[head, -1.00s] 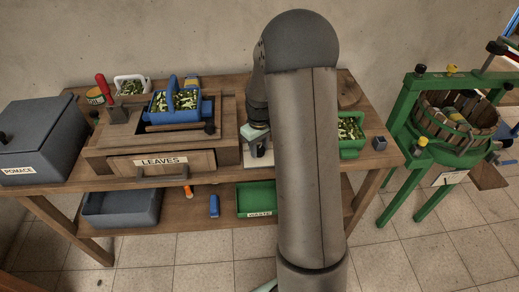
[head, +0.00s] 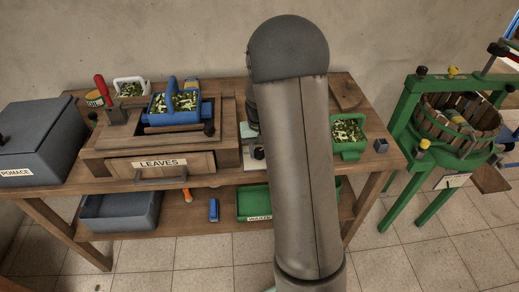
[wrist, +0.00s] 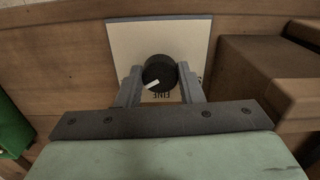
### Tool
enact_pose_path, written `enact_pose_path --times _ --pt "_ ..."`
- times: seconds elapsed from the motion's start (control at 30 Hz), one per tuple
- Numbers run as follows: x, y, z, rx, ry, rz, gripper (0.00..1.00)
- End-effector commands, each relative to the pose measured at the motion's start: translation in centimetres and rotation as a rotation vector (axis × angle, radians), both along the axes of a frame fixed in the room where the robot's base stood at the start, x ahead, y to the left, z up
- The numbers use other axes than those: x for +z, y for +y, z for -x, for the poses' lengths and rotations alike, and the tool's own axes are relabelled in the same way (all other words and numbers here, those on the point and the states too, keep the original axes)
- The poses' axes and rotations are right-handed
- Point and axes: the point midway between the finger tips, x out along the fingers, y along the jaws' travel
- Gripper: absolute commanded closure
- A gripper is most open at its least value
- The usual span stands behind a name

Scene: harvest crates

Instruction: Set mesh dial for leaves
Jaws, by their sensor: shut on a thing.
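The mesh dial (wrist: 158,73) is a round black knob with a white pointer mark. It sits on a cream panel (wrist: 125,45) on the wooden front. My gripper (wrist: 160,80) has one finger on each side of the knob and is shut on it. The white mark points down and left in the wrist view. A label below the knob, partly hidden, seems to read FINE upside down. In the head view my arm hides the knob, with a bit of the panel (head: 254,162) showing.
A drawer marked LEAVES (head: 160,163) is left of my arm, below a blue basket of leaves (head: 174,105). A green crate of leaves (head: 349,148) stands close on the right. A wooden block (wrist: 270,70) juts out right of the panel.

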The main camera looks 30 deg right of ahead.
Motion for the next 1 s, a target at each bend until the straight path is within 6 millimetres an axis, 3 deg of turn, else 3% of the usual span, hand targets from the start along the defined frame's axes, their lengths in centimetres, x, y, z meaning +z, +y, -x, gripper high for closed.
enact_pose_path --times 0.33,0.37,0.43,0.77,0.87,1.0 --pt "0.1 0.0 0.0 -0.005 -0.002 0.000 0.89" --pt "0.1 0.0 0.0 -0.005 -0.002 0.000 0.61" --pt "0.1 0.0 0.0 -0.004 -0.002 0.000 0.44" --pt "0.3 0.0 0.0 -0.003 -0.001 0.000 0.44" --pt "1.3 0.0 -0.1 -0.003 -0.003 0.001 0.44" --pt "4.0 0.0 -0.1 -0.003 -0.006 0.002 0.44"
